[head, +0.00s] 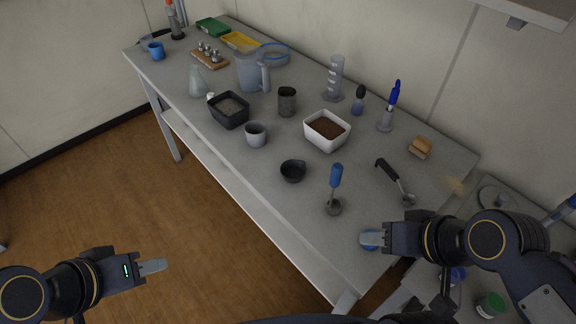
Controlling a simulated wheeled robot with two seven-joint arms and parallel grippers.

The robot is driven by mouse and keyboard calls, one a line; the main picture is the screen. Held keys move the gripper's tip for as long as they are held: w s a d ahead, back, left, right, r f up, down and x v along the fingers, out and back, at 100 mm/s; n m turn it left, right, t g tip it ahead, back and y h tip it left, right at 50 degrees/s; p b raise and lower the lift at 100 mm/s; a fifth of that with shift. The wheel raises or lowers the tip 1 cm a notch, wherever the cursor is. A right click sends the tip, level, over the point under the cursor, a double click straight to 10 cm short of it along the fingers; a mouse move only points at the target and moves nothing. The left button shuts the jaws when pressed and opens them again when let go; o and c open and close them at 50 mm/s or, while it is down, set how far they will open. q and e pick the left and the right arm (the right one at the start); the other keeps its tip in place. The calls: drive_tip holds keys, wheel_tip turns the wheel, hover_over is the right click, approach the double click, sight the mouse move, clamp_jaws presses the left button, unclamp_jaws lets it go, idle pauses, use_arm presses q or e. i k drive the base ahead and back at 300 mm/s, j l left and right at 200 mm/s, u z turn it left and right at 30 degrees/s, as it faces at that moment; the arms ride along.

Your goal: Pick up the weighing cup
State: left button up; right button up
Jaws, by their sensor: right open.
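A small blue round object (369,246), possibly the weighing cup, is at the table's near right edge, mostly hidden under my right gripper. My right gripper (371,239) is open with its fingers over this object; I cannot tell whether they touch it. Other small vessels are a dark shallow bowl (293,171), a grey cup (256,135) and a blue mug (156,50) at the far left. My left gripper (153,266) is over the floor, away from the table, and holds nothing visible; its finger gap is not discernible.
A white soil tub (327,131), a dark tray (229,110) and a jug (251,72) stand further back. The table's front strip is clear.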

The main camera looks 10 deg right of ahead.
sight(254, 131)
drive_tip(key=j+z, duration=0.1)
drive_tip(key=z, duration=0.25)
drive_tip(key=i+j+z, duration=0.1)
drive_tip(key=z, duration=0.25)
drive_tip(key=i+j+z, duration=0.15)
drive_tip(key=j+z, duration=0.2)
drive_tip(key=j, duration=0.7)
drive_tip(key=j+z, duration=0.35)
drive_tip(key=j, duration=2.25)
